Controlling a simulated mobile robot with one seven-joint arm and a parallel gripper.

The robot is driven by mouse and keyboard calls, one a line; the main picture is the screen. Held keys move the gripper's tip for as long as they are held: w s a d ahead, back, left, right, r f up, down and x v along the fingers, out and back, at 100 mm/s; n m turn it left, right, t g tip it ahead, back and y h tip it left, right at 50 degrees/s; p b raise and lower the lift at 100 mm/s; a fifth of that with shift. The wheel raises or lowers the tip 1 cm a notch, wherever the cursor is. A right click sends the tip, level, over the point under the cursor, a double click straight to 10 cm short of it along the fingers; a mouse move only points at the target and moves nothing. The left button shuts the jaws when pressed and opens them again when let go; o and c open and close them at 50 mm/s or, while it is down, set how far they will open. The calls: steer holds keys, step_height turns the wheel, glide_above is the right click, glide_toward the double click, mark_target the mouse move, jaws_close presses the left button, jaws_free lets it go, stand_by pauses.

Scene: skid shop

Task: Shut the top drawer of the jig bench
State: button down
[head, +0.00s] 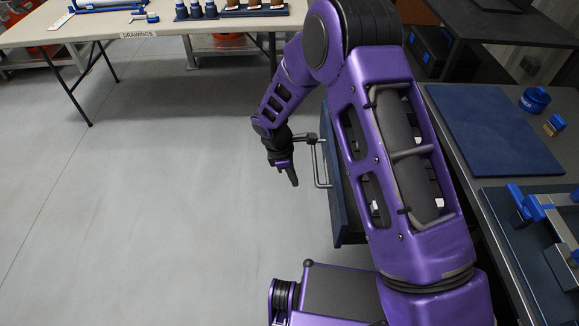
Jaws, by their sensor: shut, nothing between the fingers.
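The jig bench (459,150) stands on the right, its grey top running away from me. A dark blue drawer front (337,205) with a grey bar handle (320,165) shows to the left of my arm, standing out from the bench. My arm hides most of the drawer behind it, so I cannot tell exactly how far out it is. My gripper (292,178) is shut and empty, pointing down just left of the handle. It looks apart from the handle, though the depth between them is hard to judge.
On the bench lie a blue mat (495,130), a blue round container (535,99), a small brass piece (555,124) and a blue-and-grey clamp fixture (550,220). A pale table (100,28) labelled DRAWINGS stands at the back. The grey floor (150,200) on the left is clear.

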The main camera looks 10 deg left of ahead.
steer(key=shift+w+d+r, duration=0.1)
steer(key=shift+w+d, duration=0.15)
steer(key=shift+d, duration=0.75)
steer(key=shift+w+d, duration=0.2)
steer(key=shift+d, duration=0.8)
steer(key=shift+d, duration=0.1)
steer(key=w+d+p, duration=0.1)
steer(key=w+d, duration=0.1)
steer(key=d, duration=1)
steer(key=w+d+p, duration=0.1)
steer(key=w+d, duration=0.2)
steer(key=d, duration=0.9)
steer(key=w+d+p, duration=0.2)
steer(key=d, duration=1.1)
steer(key=shift+w, duration=0.2)
